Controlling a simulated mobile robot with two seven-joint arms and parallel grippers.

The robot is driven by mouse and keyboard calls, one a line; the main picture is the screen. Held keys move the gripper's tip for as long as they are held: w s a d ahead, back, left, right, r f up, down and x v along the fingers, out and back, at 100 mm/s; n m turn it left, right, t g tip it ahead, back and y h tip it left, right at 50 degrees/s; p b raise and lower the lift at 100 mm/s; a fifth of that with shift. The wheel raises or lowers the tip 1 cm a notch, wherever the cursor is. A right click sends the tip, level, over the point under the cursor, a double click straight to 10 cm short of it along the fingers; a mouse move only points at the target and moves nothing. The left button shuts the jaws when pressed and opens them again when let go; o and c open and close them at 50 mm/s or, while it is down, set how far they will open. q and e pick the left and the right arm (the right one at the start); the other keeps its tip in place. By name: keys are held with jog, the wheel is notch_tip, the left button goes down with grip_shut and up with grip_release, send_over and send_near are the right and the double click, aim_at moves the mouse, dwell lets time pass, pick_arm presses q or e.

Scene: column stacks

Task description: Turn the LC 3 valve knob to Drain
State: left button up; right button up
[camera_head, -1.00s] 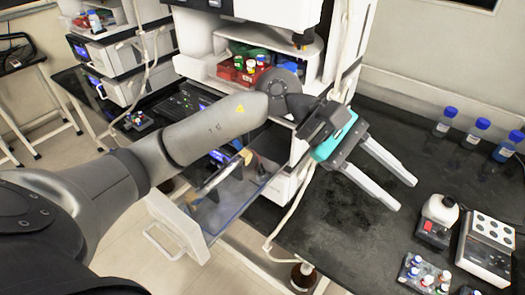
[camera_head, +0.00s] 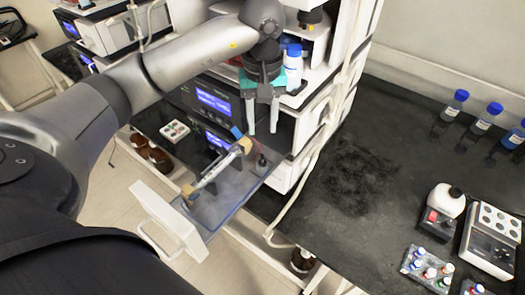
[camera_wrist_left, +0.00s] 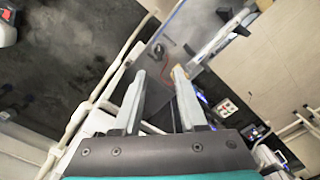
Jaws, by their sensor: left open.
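My left gripper (camera_head: 262,131) is open and empty, pointing down beside the stack of instruments, above the inner end of a pulled-out drawer. In the left wrist view my gripper (camera_wrist_left: 160,72) shows two pale, spread fingers. A small dark knob-like part (camera_head: 262,160) stands at the drawer's inner right, below the fingertips and apart from them. What looks like the same dark part shows beyond the fingers in the left wrist view (camera_wrist_left: 159,51). No LC 3 or Drain label is readable, so I cannot tell the knob's setting. My right gripper is not in view.
The open drawer (camera_head: 166,212) holds a slanted column with yellowish ends (camera_head: 212,170). Black modules with blue displays (camera_head: 213,101) stand behind it. White tubing (camera_head: 303,188) hangs at right. The dark bench (camera_head: 345,180) has free room; blue-capped bottles (camera_head: 486,118) stand far right.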

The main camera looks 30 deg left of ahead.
aim_at(262, 158)
pick_arm(q)
notch_tip(262, 158, down, 10)
jog(key=shift+f+p, duration=0.15)
jog(key=shift+p, duration=0.15)
grip_shut()
dwell(0.6)
